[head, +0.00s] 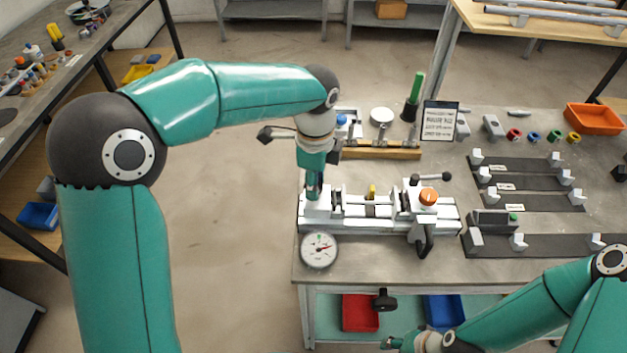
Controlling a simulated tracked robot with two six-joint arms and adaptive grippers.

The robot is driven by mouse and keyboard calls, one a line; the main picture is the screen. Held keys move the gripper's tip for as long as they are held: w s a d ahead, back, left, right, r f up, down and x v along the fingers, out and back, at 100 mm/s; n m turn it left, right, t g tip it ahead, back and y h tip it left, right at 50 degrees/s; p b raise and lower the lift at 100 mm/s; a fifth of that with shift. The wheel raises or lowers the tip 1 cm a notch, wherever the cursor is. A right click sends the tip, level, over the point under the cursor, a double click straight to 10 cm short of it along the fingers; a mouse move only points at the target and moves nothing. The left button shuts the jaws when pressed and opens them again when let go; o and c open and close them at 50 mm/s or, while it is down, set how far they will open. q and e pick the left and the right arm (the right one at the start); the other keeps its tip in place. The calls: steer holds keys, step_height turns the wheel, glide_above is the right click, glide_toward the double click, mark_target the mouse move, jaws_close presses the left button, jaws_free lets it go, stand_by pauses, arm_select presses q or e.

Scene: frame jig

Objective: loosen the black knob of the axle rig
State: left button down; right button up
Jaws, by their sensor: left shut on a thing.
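The axle rig (380,224) is a long white frame on the near left part of the grey bench. An orange round knob (428,197) sits on its right part, with a black ball-ended lever (446,176) behind it and a black handle (424,242) at its front. I cannot tell which black part is the knob. My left gripper (314,196) points down and is shut on the white left end of the rig; its tips hide the grip. My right gripper (388,343) is low in front of the bench, apart from the rig; its fingers are too small to read.
A round dial gauge (318,249) stands at the rig's front left. Black rails with white blocks (515,182) lie to the right, an orange bin (595,118) farther back. A sign (439,121) stands behind the rig. Red (360,313) and blue (444,311) bins sit below.

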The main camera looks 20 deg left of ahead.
arm_select(q)
steer(key=n, duration=0.5)
steer(key=shift+n, duration=0.3)
steer(key=n+b, duration=0.1)
steer(key=n, duration=0.3)
steer(key=shift+n, duration=0.4)
steer(key=c, duration=0.8)
jaws_free()
step_height(320, 180, up, 12)
steer(key=shift+f, duration=0.1)
